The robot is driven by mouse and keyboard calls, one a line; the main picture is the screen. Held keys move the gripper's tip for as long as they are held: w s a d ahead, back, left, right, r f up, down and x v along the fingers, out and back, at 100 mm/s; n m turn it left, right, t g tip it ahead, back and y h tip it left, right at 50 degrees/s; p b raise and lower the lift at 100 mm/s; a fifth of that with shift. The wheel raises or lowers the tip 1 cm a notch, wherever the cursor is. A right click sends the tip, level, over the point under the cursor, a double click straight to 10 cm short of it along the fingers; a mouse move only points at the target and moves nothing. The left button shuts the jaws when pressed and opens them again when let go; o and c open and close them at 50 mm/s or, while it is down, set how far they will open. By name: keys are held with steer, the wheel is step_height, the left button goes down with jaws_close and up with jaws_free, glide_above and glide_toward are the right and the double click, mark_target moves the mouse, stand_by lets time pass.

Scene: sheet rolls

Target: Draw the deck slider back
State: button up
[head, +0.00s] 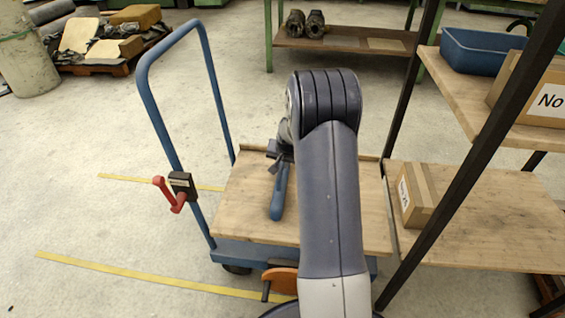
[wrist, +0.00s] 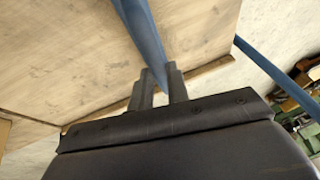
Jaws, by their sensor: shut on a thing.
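The deck slider (head: 279,194) is a long blue bar lying along the wooden deck of a blue cart (head: 247,213). Its near end is free in the head view, and its far end runs up to my gripper (head: 279,157). In the wrist view the blue bar (wrist: 146,38) passes between the two dark fingers of my gripper (wrist: 160,86), which are shut on it. My arm hides the right middle of the deck and part of the gripper in the head view.
The cart's blue push handle (head: 151,100) rises at the left, with a red lever (head: 170,194) on it. A shelf rack with a dark post (head: 480,150) stands close at the right, holding a small carton (head: 416,195). Open floor lies left.

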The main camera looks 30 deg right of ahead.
jaws_close()
steer(key=w+a+p, duration=0.1)
steer(key=w+a, duration=0.4)
steer(key=a, duration=0.3)
steer(key=w+a+p, duration=0.2)
steer(key=w+a, duration=0.3)
steer(key=a, duration=0.2)
steer(key=shift+w+a, duration=0.25)
steer(key=shift+a, duration=0.1)
steer(key=o, duration=0.6)
jaws_free()
steer(key=shift+c, duration=0.2)
steer(key=shift+o, duration=1.2)
steer(key=p+v, duration=0.3)
steer(key=v, duration=0.7)
steer(key=shift+r+p, duration=0.3)
steer(key=shift+r, duration=0.05)
steer(key=shift+s, duration=0.15)
